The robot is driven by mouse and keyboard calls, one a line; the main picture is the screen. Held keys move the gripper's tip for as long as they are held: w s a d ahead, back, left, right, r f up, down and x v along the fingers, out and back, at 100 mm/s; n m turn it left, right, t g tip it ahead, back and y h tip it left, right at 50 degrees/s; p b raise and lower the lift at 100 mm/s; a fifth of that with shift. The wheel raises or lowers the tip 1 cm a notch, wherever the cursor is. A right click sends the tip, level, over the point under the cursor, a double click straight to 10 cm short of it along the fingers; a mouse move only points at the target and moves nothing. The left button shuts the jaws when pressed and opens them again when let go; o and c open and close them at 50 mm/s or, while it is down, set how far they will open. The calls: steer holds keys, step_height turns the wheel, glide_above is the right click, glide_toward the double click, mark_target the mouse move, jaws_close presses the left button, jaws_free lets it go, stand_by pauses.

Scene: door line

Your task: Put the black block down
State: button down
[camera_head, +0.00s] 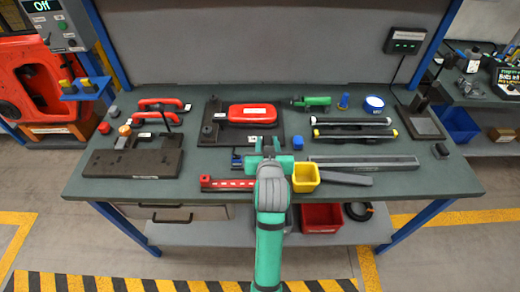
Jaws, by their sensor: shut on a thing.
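My green arm reaches in from the bottom, and my gripper (269,150) is over the middle of the workbench. It is shut on the small black block (268,149), which shows only in part between the fingers. My gripper hides the bench below the block, so I cannot tell whether the block touches the surface. A yellow open bin (306,177) stands close to the right of my gripper. A red bar with light marks (228,184) lies to its left.
A dark fixture (134,160) stands at left. Black bars (352,132) and a long grey rail (365,163) lie at right. The bench (430,181) is clear at its front right.

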steer(key=w+f, duration=0.1)
steer(key=f, duration=0.1)
steer(key=w+a+f, duration=0.2)
steer(key=w+f, duration=0.1)
steer(key=shift+a+f, duration=0.2)
steer(key=shift+f, duration=0.1)
steer(key=shift+w+a+f, duration=0.1)
steer(key=shift+w+f, duration=0.05)
steer(key=shift+f, duration=0.75)
steer(key=shift+w+a+f, duration=0.1)
steer(key=shift+f, duration=0.75)
steer(key=c, duration=1.3)
jaws_free()
steer(key=shift+f, duration=0.15)
